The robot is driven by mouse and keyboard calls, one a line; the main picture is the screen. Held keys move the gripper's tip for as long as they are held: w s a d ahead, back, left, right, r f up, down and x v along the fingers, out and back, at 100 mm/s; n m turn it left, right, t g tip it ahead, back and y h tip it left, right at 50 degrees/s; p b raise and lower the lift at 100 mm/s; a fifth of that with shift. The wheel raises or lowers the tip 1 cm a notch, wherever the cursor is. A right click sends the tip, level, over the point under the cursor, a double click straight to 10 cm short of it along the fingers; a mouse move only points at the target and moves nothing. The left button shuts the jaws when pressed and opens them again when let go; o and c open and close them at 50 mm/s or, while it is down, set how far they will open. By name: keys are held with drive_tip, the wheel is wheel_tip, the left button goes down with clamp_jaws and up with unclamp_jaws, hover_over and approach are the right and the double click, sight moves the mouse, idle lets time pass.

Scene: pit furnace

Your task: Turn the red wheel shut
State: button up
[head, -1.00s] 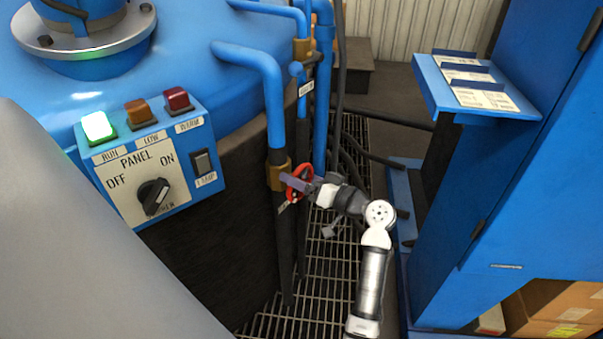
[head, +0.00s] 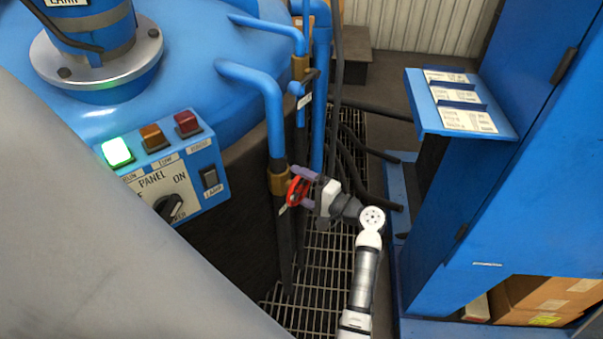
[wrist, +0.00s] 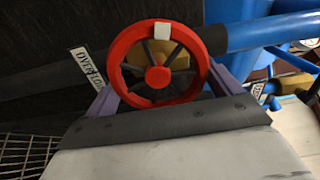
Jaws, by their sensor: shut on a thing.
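The red wheel (head: 297,191) sits on a brass valve (head: 280,179) on the nearer blue pipe beside the furnace. In the wrist view the red wheel (wrist: 190,60) shows face on, with dark spokes, a red hub and a white mark at the top of its rim. My gripper (head: 301,187) reaches it from the right. In the wrist view its purple fingers stand one on each side of the wheel, shut on its rim. A tag reading "OVERFLO" (wrist: 88,68) shows left of the wheel, partly hidden.
A second pipe with a brass fitting (head: 299,68) and a tag stands just behind. A control panel (head: 163,186) with a green lit lamp is at left. A blue cabinet with a sloped shelf (head: 459,122) stands at right. Floor grating (head: 316,270) lies below.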

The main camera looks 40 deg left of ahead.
drive_tip(key=m+p, duration=0.3)
drive_tip(key=shift+r+m, duration=0.15)
drive_tip(key=shift+m, duration=0.25)
drive_tip(key=m+p, duration=0.3)
drive_tip(key=shift+s+m+p, duration=0.1)
drive_tip(key=shift+m+p, duration=0.2)
drive_tip(key=shift+p, duration=0.1)
drive_tip(key=m+p, duration=0.3)
drive_tip(key=shift+s+f+m, duration=0.1)
drive_tip(key=shift+f+m, duration=0.15)
drive_tip(key=shift+m, duration=0.05)
drive_tip(key=shift+s+f+m+p, duration=0.1)
drive_tip(key=shift+f+m+p, duration=0.05)
drive_tip(key=shift+m+p, duration=0.65)
drive_tip(key=shift+s+f+m+p, duration=0.1)
drive_tip(key=shift+m+p, duration=0.55)
drive_tip(key=shift+m, duration=0.25)
drive_tip(key=o, duration=0.7)
drive_tip(key=shift+f, duration=0.1)
drive_tip(key=shift+w+d+b, duration=0.2)
drive_tip(key=shift+d+b, duration=0.35)
drive_tip(key=shift+d, duration=1.75)
drive_tip(key=shift+w+d+b, duration=0.2)
drive_tip(key=shift+d+b, duration=0.4)
drive_tip(key=shift+d, duration=1.65)
drive_tip(key=shift+w+d+b, duration=0.2)
drive_tip(key=shift+d+b, duration=0.35)
drive_tip(key=shift+d, duration=1.75)
